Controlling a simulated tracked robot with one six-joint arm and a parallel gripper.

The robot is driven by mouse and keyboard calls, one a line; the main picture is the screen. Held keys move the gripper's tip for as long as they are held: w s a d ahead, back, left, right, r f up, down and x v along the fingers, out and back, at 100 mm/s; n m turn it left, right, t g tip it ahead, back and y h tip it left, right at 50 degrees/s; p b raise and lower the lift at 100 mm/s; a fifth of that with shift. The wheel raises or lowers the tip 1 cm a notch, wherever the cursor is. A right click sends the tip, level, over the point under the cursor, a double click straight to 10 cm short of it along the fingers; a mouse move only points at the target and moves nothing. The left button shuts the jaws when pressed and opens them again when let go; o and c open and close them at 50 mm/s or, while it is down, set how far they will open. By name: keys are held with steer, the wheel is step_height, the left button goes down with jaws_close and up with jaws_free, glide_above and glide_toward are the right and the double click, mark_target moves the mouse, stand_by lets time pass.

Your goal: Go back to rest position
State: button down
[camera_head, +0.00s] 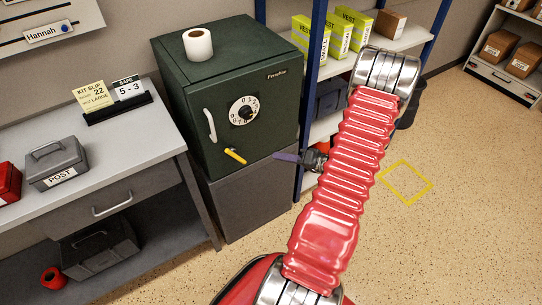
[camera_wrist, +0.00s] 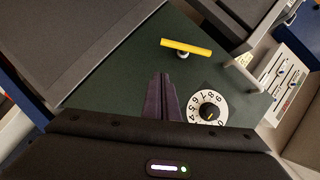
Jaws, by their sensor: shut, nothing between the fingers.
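My gripper (camera_head: 287,158) is shut and empty in front of the dark green safe (camera_head: 172,94), at its right side in the head view. In the wrist view its shut fingers (camera_wrist: 162,88) point at the safe's door (camera_wrist: 128,75). The safe has a white number dial (camera_head: 243,111), which also shows in the wrist view (camera_wrist: 195,110). A yellow lever handle (camera_head: 235,156) sits below the dial, and the wrist view shows it too (camera_wrist: 186,47). The safe door looks shut. I cannot tell the exact gap between fingers and door.
A desk (camera_head: 150,142) at left holds a grey POST box (camera_head: 57,165), a red box (camera_head: 8,182) and two signs (camera_head: 110,98). A paper roll (camera_head: 198,44) stands on the safe. Blue-posted shelves (camera_head: 313,80) stand close on the right. The floor (camera_head: 470,190) at right is open.

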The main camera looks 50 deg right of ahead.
steer(key=shift+v, duration=0.8)
